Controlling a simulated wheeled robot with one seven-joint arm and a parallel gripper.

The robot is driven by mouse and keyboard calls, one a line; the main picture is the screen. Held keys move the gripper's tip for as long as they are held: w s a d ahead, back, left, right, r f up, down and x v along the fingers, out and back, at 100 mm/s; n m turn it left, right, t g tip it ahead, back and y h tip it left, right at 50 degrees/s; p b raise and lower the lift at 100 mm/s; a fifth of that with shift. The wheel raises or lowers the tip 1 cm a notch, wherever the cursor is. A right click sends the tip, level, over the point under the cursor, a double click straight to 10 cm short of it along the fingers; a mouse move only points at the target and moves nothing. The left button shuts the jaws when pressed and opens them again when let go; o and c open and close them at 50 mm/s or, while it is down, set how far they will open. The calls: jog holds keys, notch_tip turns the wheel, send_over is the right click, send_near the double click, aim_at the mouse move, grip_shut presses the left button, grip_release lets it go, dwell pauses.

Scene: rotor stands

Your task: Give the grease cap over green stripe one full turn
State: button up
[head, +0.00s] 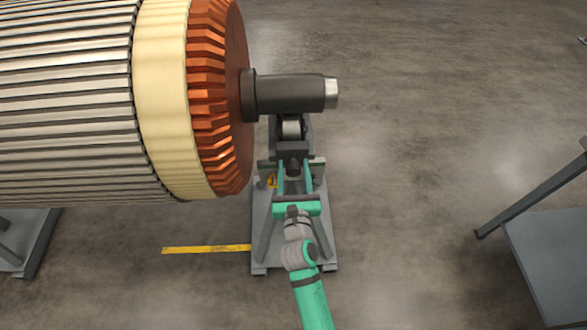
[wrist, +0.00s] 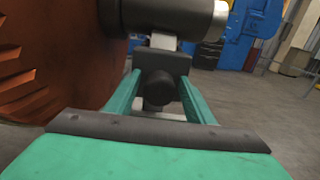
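A dark round grease cap (wrist: 159,90) sticks out of a dark block (wrist: 163,62) on the rotor stand in the wrist view. In the head view the cap (head: 293,169) shows small below the bearing block. My green gripper (head: 295,180) reaches the stand from the front. In the wrist view its two fingers lie left and right of the cap, open, with a gap visible on both sides. The fingertips reach close to the block; contact cannot be told. No green stripe can be made out; my green gripper covers part of the stand.
The large rotor (head: 75,100) with its copper end ring (head: 220,100) fills the upper left. Its dark shaft (head: 290,93) rests over the stand (head: 262,245). A grey table (head: 555,260) stands at the right. A yellow floor line (head: 205,249) runs left of the stand.

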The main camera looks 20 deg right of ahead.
jog(key=c, duration=0.8)
jog(key=shift+o, duration=0.3)
jog(key=shift+m, duration=0.3)
